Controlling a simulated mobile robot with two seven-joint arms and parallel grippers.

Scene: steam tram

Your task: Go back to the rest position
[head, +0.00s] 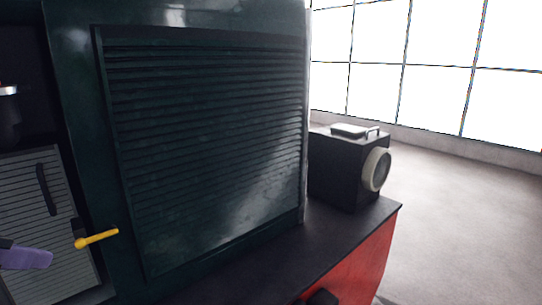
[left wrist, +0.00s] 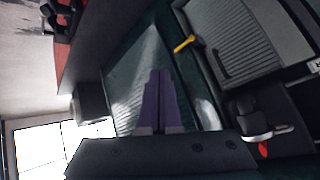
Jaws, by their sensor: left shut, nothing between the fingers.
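My left gripper (head: 42,258) shows at the left edge of the head view, with purple fingers. In the left wrist view its two purple fingers (left wrist: 160,98) lie together, shut with nothing between them. The gripper is left of a yellow lever (head: 97,239), which also shows in the left wrist view (left wrist: 184,44). A gap shows between the fingers and the lever in both views. My right gripper is in neither view.
A dark green louvred panel (head: 205,150) fills the middle. A grey ribbed door (head: 40,200) with a black handle is at left. A black lamp box (head: 345,170) stands on a ledge above a red beam (head: 355,270). Open floor (head: 465,215) lies at right, below large windows.

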